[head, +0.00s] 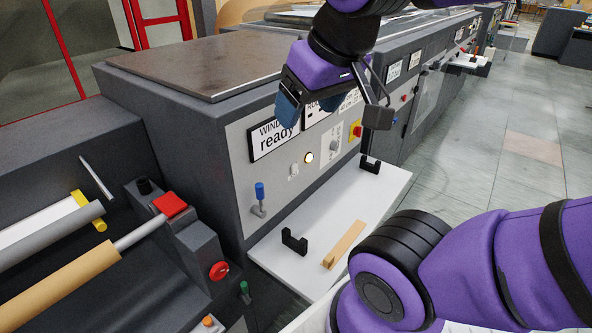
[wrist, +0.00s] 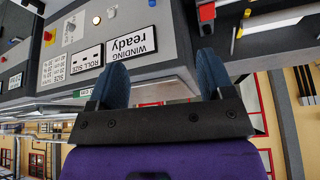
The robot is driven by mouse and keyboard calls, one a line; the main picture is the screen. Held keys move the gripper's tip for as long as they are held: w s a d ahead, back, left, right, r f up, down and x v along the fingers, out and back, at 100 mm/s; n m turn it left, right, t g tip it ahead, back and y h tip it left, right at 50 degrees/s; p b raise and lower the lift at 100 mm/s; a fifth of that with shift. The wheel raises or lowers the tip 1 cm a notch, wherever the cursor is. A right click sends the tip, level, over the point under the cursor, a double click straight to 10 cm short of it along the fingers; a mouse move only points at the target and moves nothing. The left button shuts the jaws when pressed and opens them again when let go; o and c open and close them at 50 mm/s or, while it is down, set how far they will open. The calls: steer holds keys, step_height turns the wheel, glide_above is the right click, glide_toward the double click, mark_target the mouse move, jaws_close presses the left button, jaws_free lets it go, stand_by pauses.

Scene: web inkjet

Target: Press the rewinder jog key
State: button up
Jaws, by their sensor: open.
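No label in view reads "rewinder jog", so I cannot tell which control is the jog key. My gripper (head: 310,107) is open and empty, in front of the panel's upper part, and partly covers the labels. In the wrist view the panel is upside down beyond the blue fingertips (wrist: 160,78).
A red-and-yellow stop button (head: 357,130) sits right of the knob. A white shelf (head: 330,205) below juts out with black brackets (head: 294,241) and a wooden piece (head: 344,246). Rollers (head: 60,290) and a red block (head: 170,204) stand left. Tiled floor (head: 450,165) is clear right.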

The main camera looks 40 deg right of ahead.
jaws_close()
stand_by(1.5)
